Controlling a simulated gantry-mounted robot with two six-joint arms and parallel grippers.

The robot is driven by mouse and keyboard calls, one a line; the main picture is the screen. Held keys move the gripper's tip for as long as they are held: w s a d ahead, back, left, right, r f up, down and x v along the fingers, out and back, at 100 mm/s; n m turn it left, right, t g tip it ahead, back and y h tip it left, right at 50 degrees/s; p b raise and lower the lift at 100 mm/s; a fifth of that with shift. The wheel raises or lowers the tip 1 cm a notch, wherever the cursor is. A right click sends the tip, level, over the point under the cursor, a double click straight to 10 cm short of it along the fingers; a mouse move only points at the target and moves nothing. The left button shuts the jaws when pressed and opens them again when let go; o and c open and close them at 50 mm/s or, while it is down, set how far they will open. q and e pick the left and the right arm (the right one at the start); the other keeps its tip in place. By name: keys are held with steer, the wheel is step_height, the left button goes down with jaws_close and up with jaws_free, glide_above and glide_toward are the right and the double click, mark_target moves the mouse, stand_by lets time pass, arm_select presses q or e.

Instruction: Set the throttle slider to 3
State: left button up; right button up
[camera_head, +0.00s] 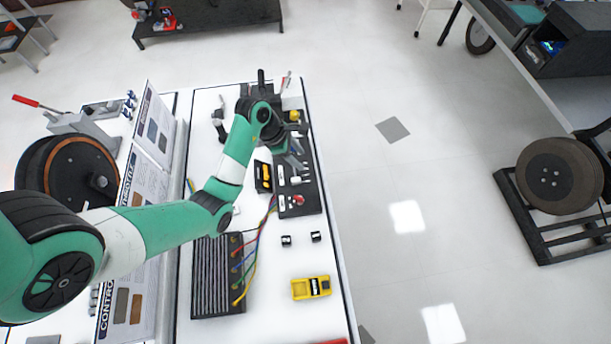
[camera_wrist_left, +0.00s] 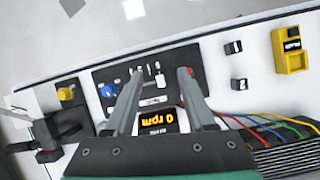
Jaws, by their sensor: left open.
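The dark control panel (camera_head: 312,195) lies on the white bench near its right edge; it also shows in the wrist view (camera_wrist_left: 212,88). A white slider handle (camera_wrist_left: 159,79), which looks like the throttle slider, stands on it beside small white scale marks too blurred to read. My left gripper (camera_wrist_left: 160,76) is open above the panel, its fingers on either side of the slider and apart from it. In the head view the left gripper (camera_head: 294,160) hangs over the upper part of the panel. A display (camera_wrist_left: 157,120) reads 0 rpm, upside down. My right gripper is out of view.
A blue knob (camera_wrist_left: 109,90) and a red control (camera_wrist_left: 187,73) flank the slider. A yellow knob box (camera_wrist_left: 67,92) stands beside the panel. Coloured wires run to a black finned box (camera_head: 218,280). Two small black blocks and a yellow meter (camera_head: 311,287) lie on the bench.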

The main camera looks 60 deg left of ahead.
arm_select(q)
steer(key=n+b, duration=0.2)
glide_toward(295, 179)
steer(key=r, duration=0.2)
steer(key=b+x, duration=0.1)
steer(key=x, duration=0.2)
steer(key=b+x, duration=0.2)
steer(key=x, duration=0.2)
steer(key=b+x, duration=0.2)
steer(key=x, duration=0.2)
steer(key=shift+s+f, duration=0.2)
steer(key=shift+s, duration=0.2)
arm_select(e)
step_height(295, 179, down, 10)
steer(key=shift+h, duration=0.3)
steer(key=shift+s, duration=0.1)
arm_select(q)
jaws_close()
